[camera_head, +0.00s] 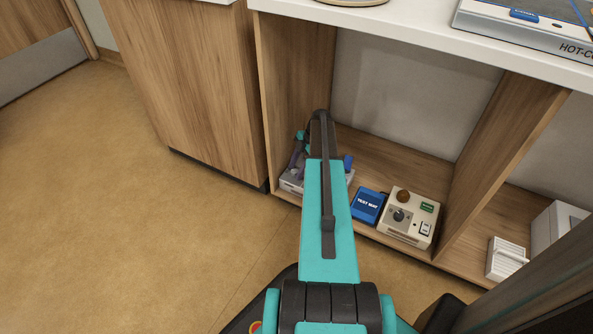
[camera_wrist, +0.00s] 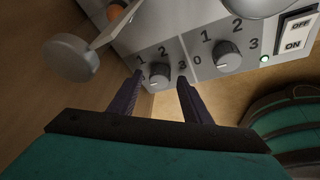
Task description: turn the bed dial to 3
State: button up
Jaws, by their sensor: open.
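In the wrist view, a light control panel (camera_wrist: 190,20) carries two grey dials, each with numbers around it. The left dial (camera_wrist: 158,75) has 1, 2 and 3 around it, and its pale mark sits at the lower left. The right dial (camera_wrist: 229,54) has 0 to 3, and its pale mark also sits at the lower left. No name is readable for either, so I cannot tell which is the bed dial. My gripper (camera_wrist: 160,79) is open, its dark fingers on either side of the left dial; contact is unclear. In the head view my arm partly hides the panel's box (camera_head: 291,185).
A silver-knobbed lever (camera_wrist: 75,58) stands out left of the dials. An ON/OFF switch (camera_wrist: 296,33) and a green lamp (camera_wrist: 264,58) are at the right. A blue test mat (camera_head: 368,205) and a beige dial box (camera_head: 410,217) lie on the shelf, between wooden sides.

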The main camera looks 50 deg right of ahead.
jog(key=shift+f, duration=0.15)
jog(key=c, duration=1)
jog(key=shift+c, duration=0.2)
